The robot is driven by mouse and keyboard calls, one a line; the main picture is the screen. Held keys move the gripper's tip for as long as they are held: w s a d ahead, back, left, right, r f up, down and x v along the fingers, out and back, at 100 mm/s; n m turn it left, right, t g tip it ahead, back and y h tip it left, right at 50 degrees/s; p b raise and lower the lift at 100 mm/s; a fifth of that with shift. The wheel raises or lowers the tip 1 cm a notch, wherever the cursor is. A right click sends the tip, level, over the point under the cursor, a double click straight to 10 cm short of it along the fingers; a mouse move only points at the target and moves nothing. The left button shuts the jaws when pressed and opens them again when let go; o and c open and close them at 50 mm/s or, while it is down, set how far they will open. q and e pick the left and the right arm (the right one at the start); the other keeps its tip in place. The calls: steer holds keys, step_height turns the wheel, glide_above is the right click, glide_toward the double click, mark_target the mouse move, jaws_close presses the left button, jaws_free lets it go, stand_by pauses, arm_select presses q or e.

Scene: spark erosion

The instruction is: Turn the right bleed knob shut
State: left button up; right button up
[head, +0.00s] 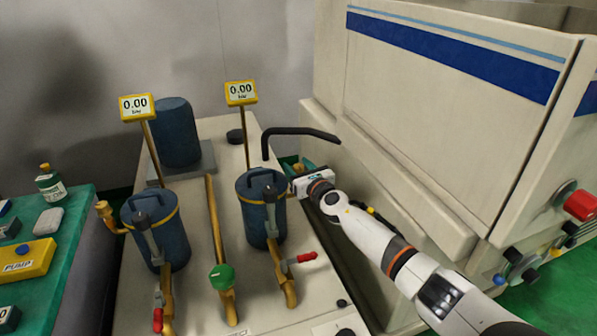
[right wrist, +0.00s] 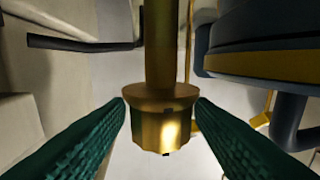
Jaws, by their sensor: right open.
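The right filter canister (head: 262,208) is blue with a yellow band and stands on the pale bench. My right gripper (head: 297,165) is at its upper right side, with green fingers around a small brass part. In the right wrist view, a brass knob with a wider collar (right wrist: 160,120) hangs on a brass stem, between my open green fingers (right wrist: 160,115). The fingertips are at either side of the collar, very close; I cannot tell whether they touch. I take this for the right bleed knob. In the head view it is mostly hidden by the gripper. My left gripper is not in view.
A left canister (head: 157,230) has a brass fitting (head: 103,208) at its side. Yellow gauges (head: 137,107) (head: 241,92) read 0.00. A black bent bar (head: 300,132) is close behind my right gripper. The large machine cabinet (head: 430,110) bounds the right side.

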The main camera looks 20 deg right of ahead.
steer(key=shift+r, duration=0.1)
steer(key=c, duration=0.9)
steer(key=shift+a+r+h+p, duration=0.1)
steer(key=shift+h+p, duration=0.2)
steer(key=shift+p, duration=0.3)
steer(key=shift+c, duration=0.2)
steer(key=m+h+p, duration=0.2)
steer(key=shift+r+p, duration=0.1)
steer(key=shift+p, duration=0.2)
steer(key=shift+m+h, duration=0.4)
steer(key=shift+h, duration=0.5)
steer(key=shift+f+m+h+p, duration=0.2)
steer(key=shift+m+h+p, duration=0.35)
steer(key=shift+h, duration=0.35)
steer(key=shift+m+g+h+b, duration=0.3)
steer(key=shift+m+h, duration=0.75)
steer(key=shift+h, duration=0.45)
